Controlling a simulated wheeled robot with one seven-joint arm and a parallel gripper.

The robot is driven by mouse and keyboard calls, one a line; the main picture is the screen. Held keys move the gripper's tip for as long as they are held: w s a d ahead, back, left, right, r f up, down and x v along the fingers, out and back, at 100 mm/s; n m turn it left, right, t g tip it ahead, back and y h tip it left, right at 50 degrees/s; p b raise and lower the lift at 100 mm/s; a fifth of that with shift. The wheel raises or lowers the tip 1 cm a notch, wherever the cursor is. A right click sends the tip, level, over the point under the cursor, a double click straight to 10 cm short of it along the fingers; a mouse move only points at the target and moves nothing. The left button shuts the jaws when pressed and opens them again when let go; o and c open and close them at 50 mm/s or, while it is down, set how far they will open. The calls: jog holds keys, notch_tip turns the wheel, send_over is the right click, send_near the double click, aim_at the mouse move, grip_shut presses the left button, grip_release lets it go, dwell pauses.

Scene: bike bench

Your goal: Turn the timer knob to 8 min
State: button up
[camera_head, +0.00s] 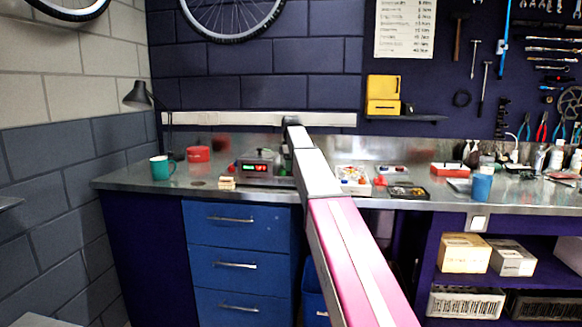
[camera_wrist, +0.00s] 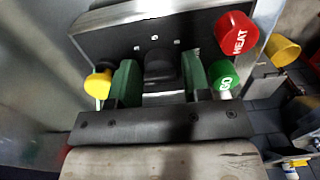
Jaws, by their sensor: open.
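The timer unit (camera_head: 256,168) is a grey box with lit red and green displays on the steel bench in the head view. In the wrist view its dark panel (camera_wrist: 120,37) fills the top. A black knob (camera_wrist: 160,66) on that panel sits between the two green fingers of my gripper (camera_wrist: 160,78). The fingers are apart, one on each side of the knob, with visible gaps. The knob's pointer and any minute marks cannot be read. In the head view my arm hides the gripper and part of the unit's right side.
A red HEAT button (camera_wrist: 236,33) and a green GO button (camera_wrist: 223,76) stand close right of the fingers; a yellow-capped knob (camera_wrist: 98,84) is close left. A green mug (camera_head: 161,168) and a red container (camera_head: 198,154) stand left of the unit on the bench.

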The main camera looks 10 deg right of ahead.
jog(key=shift+f, duration=0.1)
jog(key=c, duration=0.6)
jog(key=shift+c, duration=0.2)
jog(key=shift+m, duration=0.4)
jog(key=m, duration=0.5)
jog(key=shift+m, duration=0.3)
jog(key=m, duration=1.3)
jog(key=shift+m, duration=0.3)
jog(key=m, duration=0.6)
jog(key=shift+m, duration=0.4)
